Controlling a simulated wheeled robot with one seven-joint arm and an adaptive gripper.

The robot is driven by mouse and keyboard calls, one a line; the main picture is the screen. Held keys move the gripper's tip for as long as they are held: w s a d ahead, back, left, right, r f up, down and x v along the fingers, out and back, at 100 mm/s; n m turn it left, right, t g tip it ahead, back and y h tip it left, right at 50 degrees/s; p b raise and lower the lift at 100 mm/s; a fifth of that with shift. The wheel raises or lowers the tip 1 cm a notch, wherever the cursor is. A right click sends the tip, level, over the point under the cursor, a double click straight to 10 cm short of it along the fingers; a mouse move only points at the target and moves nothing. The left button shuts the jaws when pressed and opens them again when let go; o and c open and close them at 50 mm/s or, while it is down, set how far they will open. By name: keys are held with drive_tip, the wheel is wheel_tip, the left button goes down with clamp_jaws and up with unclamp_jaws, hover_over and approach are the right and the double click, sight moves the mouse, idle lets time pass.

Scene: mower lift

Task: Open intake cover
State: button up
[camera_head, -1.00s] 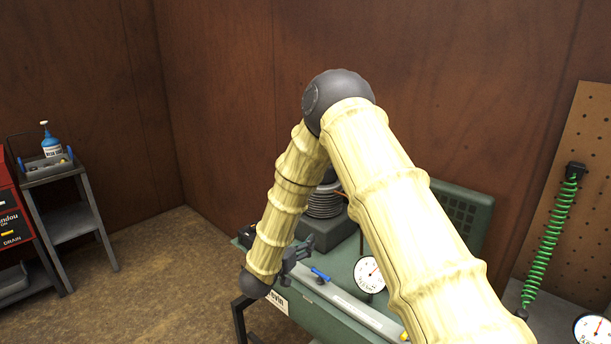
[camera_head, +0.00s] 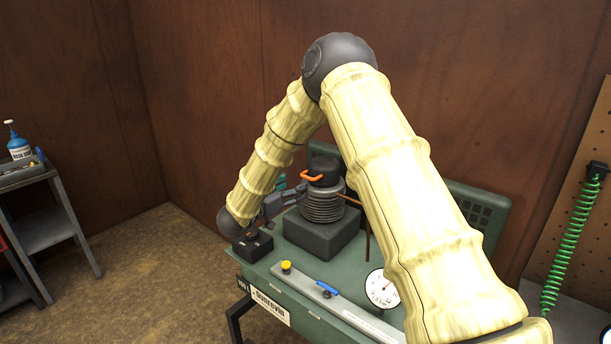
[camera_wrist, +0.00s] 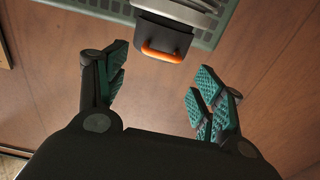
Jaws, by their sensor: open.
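The dark cover (camera_head: 322,165) with an orange handle (camera_head: 312,179) sits at the upper front of the finned engine (camera_head: 322,207) on the green bench. In the wrist view the dark cover (camera_wrist: 147,34) and its orange handle (camera_wrist: 161,52) are at the top centre, beyond my fingertips. My gripper (camera_head: 292,188) is to the left of the engine in the head view, partly hidden against it. In the wrist view my gripper (camera_wrist: 160,88) is open, its teal pads spread wide with nothing between them. The handle lies ahead of the gap, apart from the fingers.
A black box (camera_head: 252,245) stands on the bench (camera_head: 275,264) near my wrist. A pale strip with a yellow knob (camera_head: 286,267) and a blue lever (camera_head: 326,288) runs along the front. A round gauge (camera_head: 382,289) stands right. A brown rod (camera_head: 366,230) rises beside the engine.

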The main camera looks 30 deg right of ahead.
sight(307, 177)
drive_tip(key=p+x, duration=0.2)
drive_tip(key=x, duration=0.5)
drive_tip(key=shift+d, duration=0.25)
drive_tip(key=shift+w+d+f+p, duration=0.2)
drive_tip(key=shift+w+d+p, duration=0.05)
drive_tip(key=shift+d+p, duration=0.15)
drive_tip(key=shift+a, duration=0.1)
drive_tip(key=c, duration=1.3)
drive_tip(key=shift+o, duration=0.2)
drive_tip(key=shift+r, duration=0.1)
